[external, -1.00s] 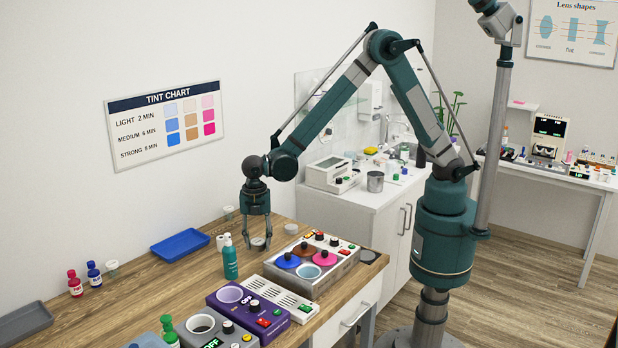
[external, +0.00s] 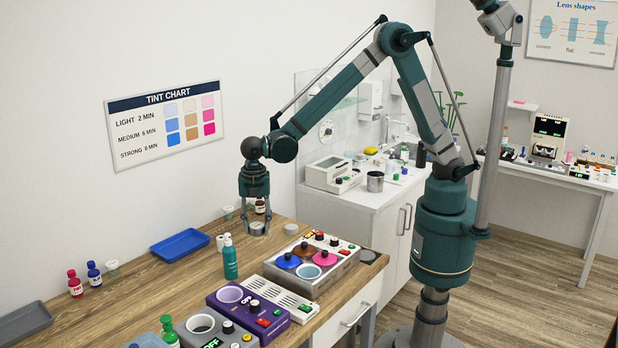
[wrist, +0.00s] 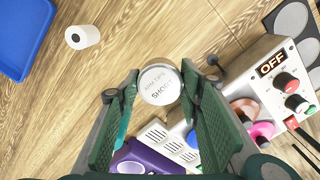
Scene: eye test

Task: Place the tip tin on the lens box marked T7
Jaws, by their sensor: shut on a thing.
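My gripper (external: 256,220) is shut on a round, pale tip tin (external: 257,229). The tin also shows in the wrist view (wrist: 160,86), gripped by its sides between the two green fingers. Its lid reads "SHORT" with smaller, partly legible words above. The tin looks level and is held above the wooden table, apart from the things around it. I cannot make out a lens box marked T7 in either view.
The wood (external: 140,295) before the blue tray is clear.

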